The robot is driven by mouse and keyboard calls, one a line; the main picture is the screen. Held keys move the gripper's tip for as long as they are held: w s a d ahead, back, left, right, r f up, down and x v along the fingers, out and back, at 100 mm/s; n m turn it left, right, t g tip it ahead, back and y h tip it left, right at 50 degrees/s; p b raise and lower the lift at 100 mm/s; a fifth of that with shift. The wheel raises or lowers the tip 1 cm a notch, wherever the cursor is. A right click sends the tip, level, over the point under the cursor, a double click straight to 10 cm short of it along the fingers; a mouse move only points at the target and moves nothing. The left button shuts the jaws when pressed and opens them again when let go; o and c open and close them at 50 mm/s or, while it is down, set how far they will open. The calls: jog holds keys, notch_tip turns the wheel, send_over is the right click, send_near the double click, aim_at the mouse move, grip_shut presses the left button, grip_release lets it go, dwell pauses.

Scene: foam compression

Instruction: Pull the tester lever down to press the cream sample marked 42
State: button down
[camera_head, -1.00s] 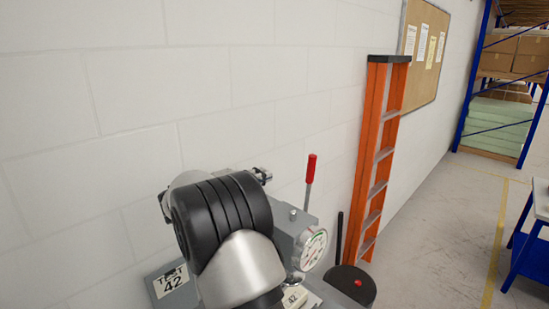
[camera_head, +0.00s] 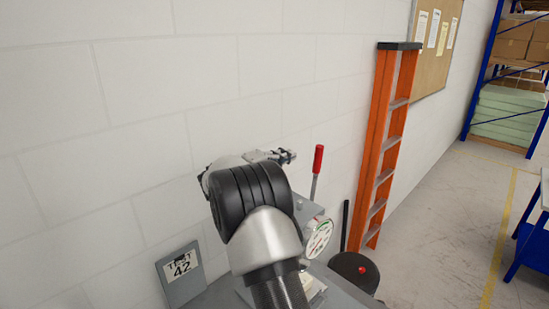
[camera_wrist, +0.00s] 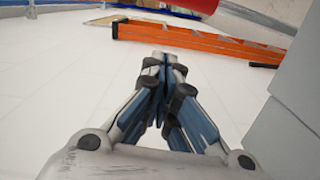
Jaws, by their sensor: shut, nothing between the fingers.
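The tester's lever (camera_head: 316,172) stands nearly upright with a red grip at its top. My gripper (camera_head: 290,156) is just left of the red grip in the head view, with a small gap between them in the picture. In the wrist view my gripper (camera_wrist: 160,62) is shut and empty, and a red piece (camera_wrist: 200,5), seemingly the lever grip, shows at the top edge beyond the fingertips. The tester's round dial (camera_head: 319,238) faces right. A cream piece (camera_head: 312,287) shows partly below it, mostly hidden by my arm. A grey plate (camera_head: 181,270) reads TEST 42.
A white block wall (camera_head: 120,120) runs close behind the tester. An orange ladder (camera_head: 381,150) leans there to the right. A dark round stool-like object with a red spot (camera_head: 357,272) stands beside the tester. A blue bench (camera_head: 533,245) is at far right; the floor between is clear.

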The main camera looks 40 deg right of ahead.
jog(key=s+d, duration=0.1)
jog(key=s+d+p, duration=0.1)
jog(key=s+d, duration=0.1)
jog(key=shift+s+d+f, duration=0.2)
jog(key=shift+s, duration=0.1)
jog(key=shift+s+b, duration=0.1)
jog(key=shift+b, duration=0.2)
